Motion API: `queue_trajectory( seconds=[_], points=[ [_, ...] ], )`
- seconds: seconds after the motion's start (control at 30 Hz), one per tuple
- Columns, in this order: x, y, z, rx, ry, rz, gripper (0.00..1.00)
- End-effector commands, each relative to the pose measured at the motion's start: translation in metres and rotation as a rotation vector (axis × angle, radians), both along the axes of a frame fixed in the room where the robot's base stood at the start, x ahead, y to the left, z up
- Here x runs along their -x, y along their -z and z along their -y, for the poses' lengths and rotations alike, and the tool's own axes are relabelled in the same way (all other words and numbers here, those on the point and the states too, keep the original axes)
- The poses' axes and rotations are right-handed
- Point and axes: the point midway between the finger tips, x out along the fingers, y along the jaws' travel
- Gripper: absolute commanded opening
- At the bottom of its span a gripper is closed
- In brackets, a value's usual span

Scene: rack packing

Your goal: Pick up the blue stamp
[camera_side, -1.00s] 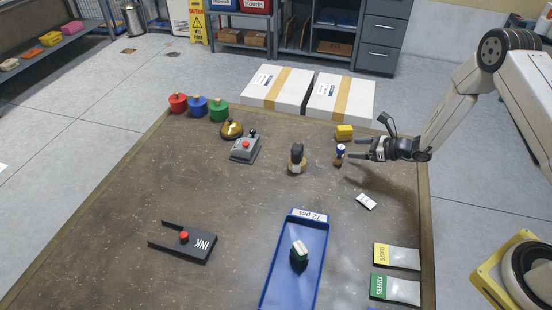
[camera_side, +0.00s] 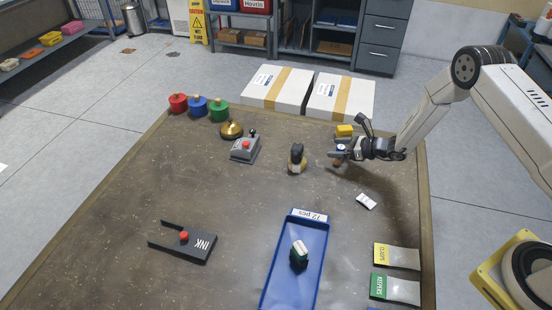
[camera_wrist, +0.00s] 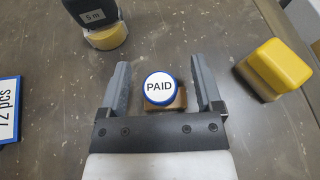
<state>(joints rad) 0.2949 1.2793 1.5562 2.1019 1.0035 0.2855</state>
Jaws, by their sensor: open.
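The blue stamp (camera_wrist: 159,88) stands upright on the table, with a blue-rimmed white top reading PAID and a brown base. In the wrist view it sits between the two open fingers of my gripper (camera_wrist: 158,84), with a gap to each finger. In the side view my gripper (camera_side: 341,154) reaches in from the right around the stamp (camera_side: 340,148). The fingers hide part of the stamp there.
A yellow block (camera_side: 345,131) stands just behind the stamp. A white eraser-like piece (camera_side: 366,201) lies in front. A blue tray (camera_side: 318,240) holding a green-and-black stamp (camera_side: 299,254) lies nearer.

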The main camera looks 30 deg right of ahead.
Motion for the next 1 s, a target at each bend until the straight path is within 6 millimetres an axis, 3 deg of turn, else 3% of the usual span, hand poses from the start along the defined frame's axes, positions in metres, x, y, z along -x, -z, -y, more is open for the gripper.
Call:
queue_trajectory(
  seconds=[0.67,0.93,1.0],
  points=[
    [-0.0072,0.0038,-0.0052,0.000,0.000,-0.001,0.83],
    [-0.0072,0.0039,-0.0052,0.000,0.000,-0.001,0.01],
    [-0.0073,0.0037,-0.0052,0.000,0.000,0.000,0.00]
  ],
)
